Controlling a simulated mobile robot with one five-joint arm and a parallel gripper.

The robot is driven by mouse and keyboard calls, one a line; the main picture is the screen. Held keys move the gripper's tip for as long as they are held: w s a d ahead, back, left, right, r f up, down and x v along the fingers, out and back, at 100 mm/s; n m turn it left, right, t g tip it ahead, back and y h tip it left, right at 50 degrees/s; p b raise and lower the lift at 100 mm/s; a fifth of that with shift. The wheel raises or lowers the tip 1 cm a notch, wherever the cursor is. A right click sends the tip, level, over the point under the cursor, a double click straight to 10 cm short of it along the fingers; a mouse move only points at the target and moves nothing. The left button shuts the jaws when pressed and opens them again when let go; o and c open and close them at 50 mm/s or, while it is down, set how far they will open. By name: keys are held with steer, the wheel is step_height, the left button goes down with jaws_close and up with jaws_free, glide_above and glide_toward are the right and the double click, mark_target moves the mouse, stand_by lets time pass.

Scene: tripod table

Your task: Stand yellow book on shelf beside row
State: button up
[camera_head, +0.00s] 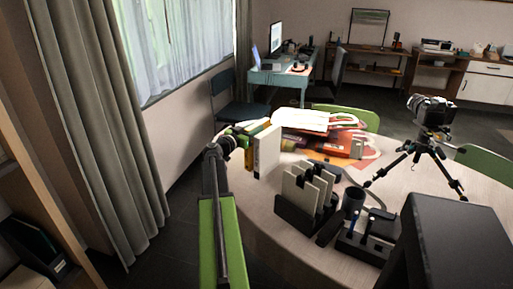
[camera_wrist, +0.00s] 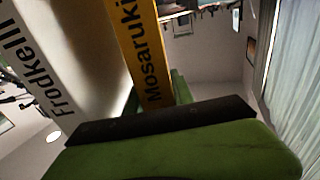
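The yellow book (camera_wrist: 143,50), lettered "Mosaruki", stands beside a white book (camera_wrist: 75,65), lettered "Frodkelli", in the wrist view. In the head view a yellow edge (camera_head: 248,150) shows left of the upright white book (camera_head: 267,150), at the round table's left end. My gripper (camera_head: 228,145) is at that edge, close to the yellow book. In the wrist view a green finger with a dark pad crosses in front of the yellow book's end, and green shows behind it. Whether the fingers grip the book is hidden. No row on a shelf is clearly seen.
A dark rack (camera_head: 296,216) with pale upright pieces, a dark cup (camera_head: 352,201) and a camera tripod (camera_head: 425,150) stand on the table. Books lie flat behind (camera_head: 305,121). A wooden frame (camera_head: 45,200) with dark holders is at far left, beside a curtain (camera_head: 95,120).

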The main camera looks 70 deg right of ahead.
jaws_close()
stand_by(0.9)
